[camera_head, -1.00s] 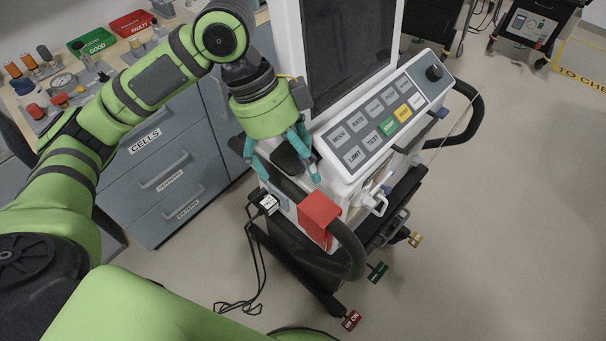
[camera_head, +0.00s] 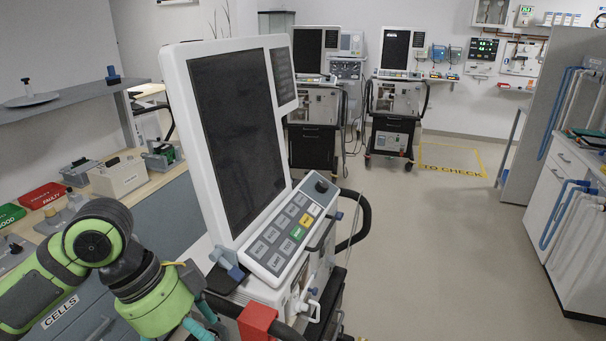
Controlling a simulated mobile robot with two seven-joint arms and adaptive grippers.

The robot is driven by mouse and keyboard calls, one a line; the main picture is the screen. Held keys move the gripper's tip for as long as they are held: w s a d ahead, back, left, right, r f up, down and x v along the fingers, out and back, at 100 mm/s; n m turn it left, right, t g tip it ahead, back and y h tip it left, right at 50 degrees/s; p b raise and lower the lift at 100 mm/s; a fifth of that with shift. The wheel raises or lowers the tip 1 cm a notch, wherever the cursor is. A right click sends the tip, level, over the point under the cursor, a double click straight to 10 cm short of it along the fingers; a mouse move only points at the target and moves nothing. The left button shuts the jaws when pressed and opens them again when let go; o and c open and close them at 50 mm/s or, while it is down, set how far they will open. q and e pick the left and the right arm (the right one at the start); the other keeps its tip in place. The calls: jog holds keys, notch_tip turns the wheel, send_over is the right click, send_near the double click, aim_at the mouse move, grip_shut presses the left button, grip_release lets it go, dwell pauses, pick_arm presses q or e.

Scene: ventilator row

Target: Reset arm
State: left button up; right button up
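My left gripper (camera_head: 195,330) is at the bottom left of the head view, at the near left side of the closest ventilator. Its teal fingers run out of the bottom edge, so their tips and anything between them are hidden. The green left arm (camera_head: 40,290) comes in from the left edge, in front of the drawer cabinet. The ventilator (camera_head: 235,130) has a dark screen and a sloped key panel (camera_head: 290,235), with a red block (camera_head: 258,322) on its near handle. My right arm and gripper are not in view.
A bench (camera_head: 160,183) with green and red trays (camera_head: 42,195) is on the left, under a shelf (camera_head: 70,100). Two more ventilators (camera_head: 312,105) (camera_head: 395,100) stand at the back. A taped floor area (camera_head: 450,160) and clear floor lie right of centre. A white cabinet (camera_head: 570,230) is at the right.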

pick_arm(q)
jog(key=d+f+n+t+h, duration=0.1)
jog(key=d+f+n+t, duration=0.35)
jog(key=f, duration=0.85)
jog(key=s+a+f+n+y, duration=0.5)
jog(key=s+a+f+n, duration=0.4)
jog(key=s+f+n, duration=0.25)
jog(key=s+f+g, duration=0.2)
jog(key=s+f, duration=0.1)
jog(key=f, duration=2.2)
jog(key=s+a+f+g, duration=0.1)
jog(key=s+a+f, duration=0.2)
jog(key=s+f, duration=0.9)
jog(key=s, duration=0.3)
jog(key=shift+f+m, duration=0.25)
jog(key=shift+m, duration=0.05)
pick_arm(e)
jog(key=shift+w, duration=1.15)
